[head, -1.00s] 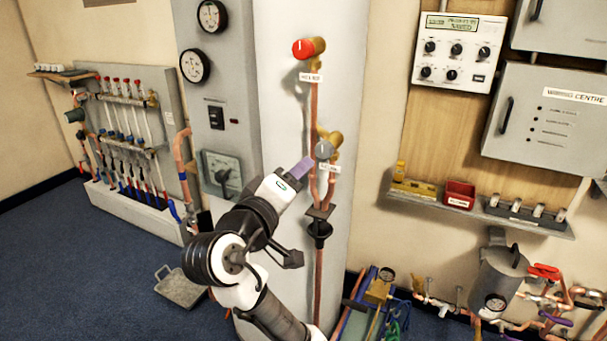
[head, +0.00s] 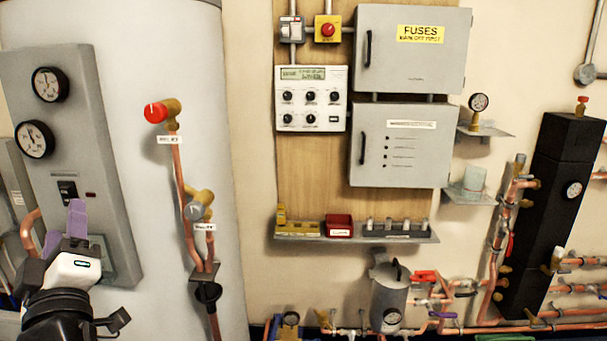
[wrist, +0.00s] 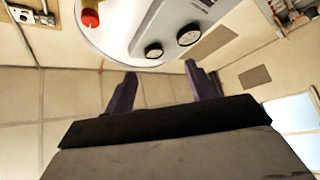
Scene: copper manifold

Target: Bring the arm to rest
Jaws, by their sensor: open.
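My gripper (head: 67,227) is at the lower left of the head view, with purple fingers pointing up, in front of the grey gauge panel on the white cylinder. In the wrist view my gripper (wrist: 158,92) shows two purple fingers spread apart with nothing between them. It is open and empty. Most of my arm is below the edge of the head view.
The white cylinder (head: 205,60) carries a red-knobbed valve (head: 157,112), a grey-knobbed valve (head: 194,211) and copper pipes. A shelf (head: 355,237) holds a red bin (head: 339,225). Grey cabinets (head: 400,145) hang on the wall. A grey canister (head: 388,297) stands among pipes below.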

